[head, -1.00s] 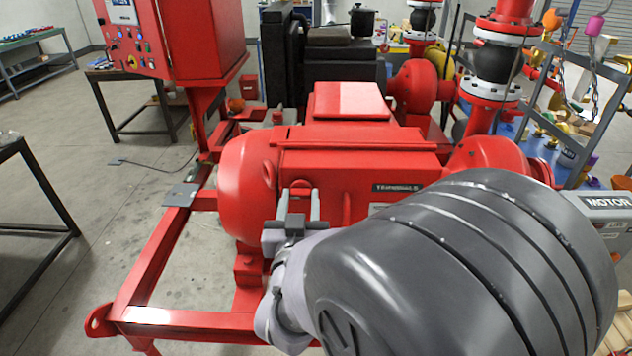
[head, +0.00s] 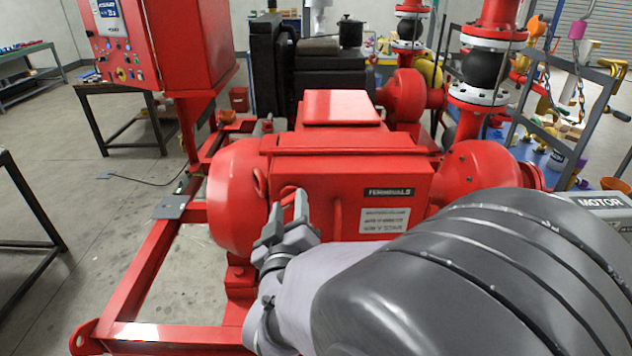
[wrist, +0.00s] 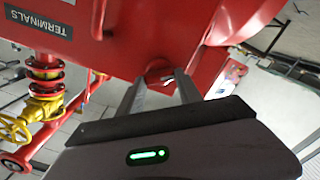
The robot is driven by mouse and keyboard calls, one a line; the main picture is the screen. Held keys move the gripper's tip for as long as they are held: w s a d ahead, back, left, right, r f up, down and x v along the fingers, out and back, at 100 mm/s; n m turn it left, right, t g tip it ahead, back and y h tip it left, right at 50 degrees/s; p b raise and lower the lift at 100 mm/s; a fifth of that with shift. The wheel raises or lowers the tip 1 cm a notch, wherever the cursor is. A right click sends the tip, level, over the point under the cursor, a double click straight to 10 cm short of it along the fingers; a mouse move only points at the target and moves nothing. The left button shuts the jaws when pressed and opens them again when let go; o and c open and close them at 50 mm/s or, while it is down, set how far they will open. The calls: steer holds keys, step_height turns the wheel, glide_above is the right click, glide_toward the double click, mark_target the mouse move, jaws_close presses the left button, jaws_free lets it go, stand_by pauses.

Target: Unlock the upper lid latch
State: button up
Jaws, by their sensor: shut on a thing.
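The red terminal box (head: 345,175) with its "TERMINALS" label (head: 389,191) stands on the red motor body, under a flat lid. My gripper (head: 288,197) is at the box's left end, with its fingertips at a small red latch handle (head: 287,188). In the wrist view my gripper (wrist: 160,88) has its two fingers some way apart, against the red surface, with a small red, bright-edged piece (wrist: 156,78) between the tips. The jaws are shut on this latch piece, though the fingers partly hide it. A second red upright handle (head: 337,215) is on the box's front face.
A red lifting eye (head: 260,183) is left of my gripper. The red skid rail (head: 150,270) runs along the left, with open floor beyond it. A red control cabinet (head: 165,45) stands behind left. Red pipework (head: 490,100) is at right.

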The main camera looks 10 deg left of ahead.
steer(key=n, duration=0.5)
steer(key=shift+a+n+p, duration=0.1)
steer(key=shift+n+p, duration=0.2)
steer(key=n+p, duration=0.1)
steer(key=n, duration=0.4)
steer(key=shift+f, duration=0.1)
steer(key=shift+n, duration=0.4)
steer(key=o, duration=1.4)
